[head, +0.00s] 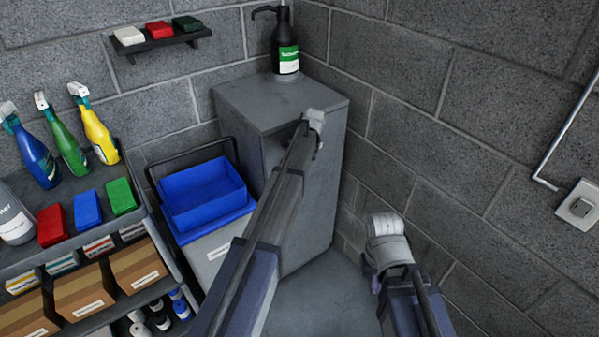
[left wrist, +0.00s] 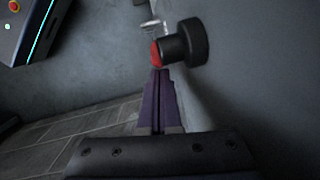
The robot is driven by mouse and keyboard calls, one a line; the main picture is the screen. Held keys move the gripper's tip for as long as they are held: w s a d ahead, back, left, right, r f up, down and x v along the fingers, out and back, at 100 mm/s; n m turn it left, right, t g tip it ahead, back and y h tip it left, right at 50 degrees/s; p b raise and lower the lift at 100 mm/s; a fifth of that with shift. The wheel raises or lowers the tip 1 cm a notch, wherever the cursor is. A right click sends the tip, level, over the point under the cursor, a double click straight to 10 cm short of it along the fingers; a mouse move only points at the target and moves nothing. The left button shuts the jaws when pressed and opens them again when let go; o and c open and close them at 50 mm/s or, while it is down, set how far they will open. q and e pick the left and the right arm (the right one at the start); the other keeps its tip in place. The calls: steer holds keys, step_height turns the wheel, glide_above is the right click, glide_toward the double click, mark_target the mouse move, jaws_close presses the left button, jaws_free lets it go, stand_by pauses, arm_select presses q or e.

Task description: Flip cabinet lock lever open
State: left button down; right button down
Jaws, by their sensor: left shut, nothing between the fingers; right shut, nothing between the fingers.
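The grey cabinet (head: 320,165) stands in the corner, with its front partly behind my left arm. In the left wrist view, a black round lock knob with a red face (left wrist: 180,45) sticks out from the grey cabinet face (left wrist: 255,90). My left gripper (left wrist: 160,72) has its purple fingers together and empty, with the tips just below the red part; I cannot tell whether they touch it. In the head view the left gripper is hidden at the cabinet front. My right gripper (head: 373,281) is shut and empty, low to the right of the cabinet and apart from it.
A black pump bottle (head: 285,45) stands on the cabinet top. A cart with blue bins (head: 205,185) is left of the cabinet, beside a shelf (head: 90,225) of spray bottles, coloured pads and boxes. Block walls close in behind and right. Some floor (head: 315,300) is free in front.

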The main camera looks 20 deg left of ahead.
arm_select(q)
steer(key=shift+w, duration=0.1)
steer(key=w+d+r+p, duration=0.5)
steer(key=d+r+p, duration=0.2)
steer(key=r+p, duration=0.2)
steer(key=shift+w+r, duration=0.15)
steer(key=shift+w, duration=0.15)
steer(key=shift+d, duration=0.1)
steer(key=s+d+r+n+p, duration=0.1)
steer(key=s+d+n, duration=0.1)
steer(key=s, duration=1.1)
steer(key=s+d+r+n+p, duration=0.1)
steer(key=s+d, duration=0.4)
steer(key=s, duration=0.9)
steer(key=s+d+n+h+p, duration=0.1)
steer(key=s+d, duration=0.3)
steer(key=s, duration=1)
steer(key=shift+d+r+n, duration=0.25)
steer(key=shift+r+n, duration=0.15)
steer(key=shift+n, duration=0.4)
